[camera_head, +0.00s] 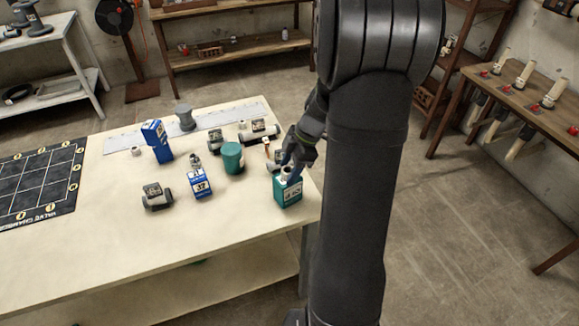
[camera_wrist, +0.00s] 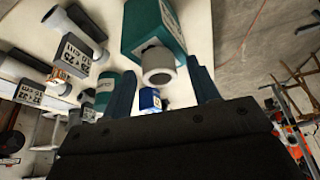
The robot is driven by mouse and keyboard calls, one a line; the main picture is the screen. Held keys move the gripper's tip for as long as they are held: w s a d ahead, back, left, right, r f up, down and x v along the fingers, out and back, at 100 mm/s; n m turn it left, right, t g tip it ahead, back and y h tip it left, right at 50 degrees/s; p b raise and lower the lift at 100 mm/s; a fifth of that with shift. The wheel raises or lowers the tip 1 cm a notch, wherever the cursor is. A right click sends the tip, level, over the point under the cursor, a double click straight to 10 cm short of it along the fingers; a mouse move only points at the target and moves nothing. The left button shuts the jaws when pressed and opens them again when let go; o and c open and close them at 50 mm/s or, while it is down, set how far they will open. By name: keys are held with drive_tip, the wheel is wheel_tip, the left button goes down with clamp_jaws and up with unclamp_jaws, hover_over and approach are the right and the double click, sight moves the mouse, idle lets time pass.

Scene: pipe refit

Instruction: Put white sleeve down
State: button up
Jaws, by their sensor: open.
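The white sleeve (camera_wrist: 158,66) is a short pale ring with a grey opening. In the wrist view it shows between my two blue fingers, at the end of a teal box (camera_wrist: 150,28). In the head view the sleeve (camera_head: 286,171) appears at the top of the upright teal box (camera_head: 287,191), near the table's right edge. My gripper (camera_head: 291,163) is right above that box, and also shows in the wrist view (camera_wrist: 160,86). Its fingers are apart, one on each side of the sleeve. I cannot tell whether either finger touches it.
On the table (camera_head: 120,262), a teal canister (camera_head: 233,158), a blue-white box (camera_head: 200,184), a taller blue box (camera_head: 157,141) and several grey fittings stand left of my gripper. A black grid mat (camera_head: 40,185) lies far left. The table's front is clear.

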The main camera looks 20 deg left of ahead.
sight(283, 170)
drive_tip(key=shift+r, duration=0.15)
drive_tip(key=v, duration=1.2)
drive_tip(key=x, duration=1.2)
drive_tip(key=shift+f, duration=0.35)
wheel_tip(283, 170, up, 3)
drive_tip(key=shift+r, duration=0.7)
drive_tip(key=shift+f, duration=0.1)
